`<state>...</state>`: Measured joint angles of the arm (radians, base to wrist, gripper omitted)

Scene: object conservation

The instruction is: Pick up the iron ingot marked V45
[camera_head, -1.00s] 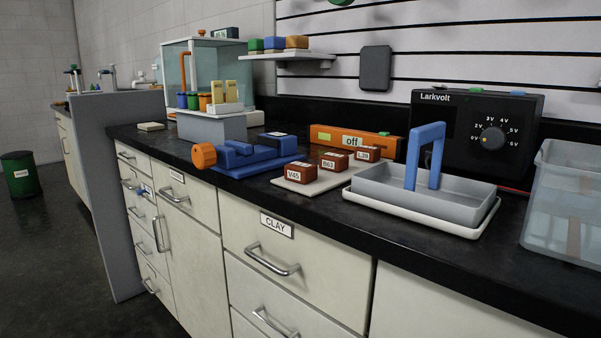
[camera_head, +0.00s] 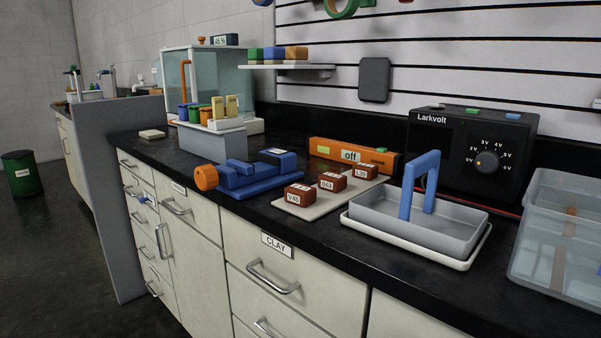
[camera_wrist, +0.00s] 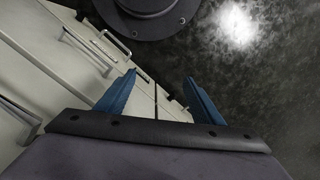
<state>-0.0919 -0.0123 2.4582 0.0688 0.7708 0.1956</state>
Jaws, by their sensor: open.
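The iron ingot marked V45 (camera_head: 299,195) is a small reddish-brown block with a white label. It sits at the near left end of a row on a pale flat board (camera_head: 318,205) on the black counter. Ingots marked B63 (camera_head: 332,181) and L39 (camera_head: 364,171) stand behind it to the right. My gripper (camera_wrist: 158,92) shows only in the wrist view, with its two blue fingers apart and nothing between them. It points down past the drawer fronts towards the dark floor, away from the ingots, which are not in the wrist view.
A blue vise-like device (camera_head: 245,178) with an orange knob stands left of the board. A grey tray with a blue handle (camera_head: 420,216) stands close on the right. An orange bar marked off (camera_head: 352,156) lies behind. A clear bin (camera_head: 562,245) is at far right.

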